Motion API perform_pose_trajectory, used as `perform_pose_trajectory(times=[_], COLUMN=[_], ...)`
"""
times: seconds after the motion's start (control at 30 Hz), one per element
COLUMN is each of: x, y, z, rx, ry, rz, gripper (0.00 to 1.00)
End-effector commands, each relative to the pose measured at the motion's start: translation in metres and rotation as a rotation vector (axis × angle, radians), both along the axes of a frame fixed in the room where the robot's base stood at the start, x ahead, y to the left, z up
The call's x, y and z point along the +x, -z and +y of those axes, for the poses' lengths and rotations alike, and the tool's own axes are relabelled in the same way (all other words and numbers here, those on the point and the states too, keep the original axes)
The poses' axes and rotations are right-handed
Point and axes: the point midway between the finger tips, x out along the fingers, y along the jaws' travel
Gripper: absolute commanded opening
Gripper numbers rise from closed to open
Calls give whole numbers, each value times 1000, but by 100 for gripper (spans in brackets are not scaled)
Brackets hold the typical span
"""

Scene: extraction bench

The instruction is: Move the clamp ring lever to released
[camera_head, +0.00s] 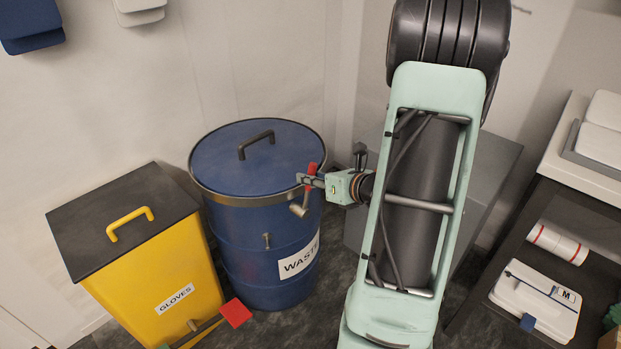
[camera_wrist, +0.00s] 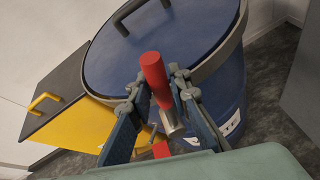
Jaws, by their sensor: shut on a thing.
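The blue waste drum (camera_head: 262,240) stands upright with its blue lid (camera_head: 225,165) on and a metal clamp ring (camera_head: 235,200) around the rim. The red clamp ring lever (camera_head: 311,172) is at the rim's right side; in the wrist view the red grip (camera_wrist: 153,72) stands up between my fingers, with a grey metal part below it. My gripper (camera_head: 312,183) reaches in from the right and is shut on the lever. It also shows in the wrist view (camera_wrist: 158,85), one finger on each side of the grip. The lever's joint with the ring is partly hidden.
A yellow gloves bin (camera_head: 175,290) with a dark lid and a red pedal (camera_head: 236,313) stands left of the drum. A grey box (camera_head: 490,165) is behind my arm. A bench with a shelf (camera_head: 590,200) is at the right.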

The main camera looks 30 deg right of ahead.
Motion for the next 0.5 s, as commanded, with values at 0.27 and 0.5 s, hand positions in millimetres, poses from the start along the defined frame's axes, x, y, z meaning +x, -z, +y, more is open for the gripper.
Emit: perform_pose_trajectory(times=[0.27, 0.5], x=[0, -1], y=[0, 0], z=[2, 1], rx=[0, 0], ry=[-5, -2], rz=[0, 0], gripper=[36, 36])
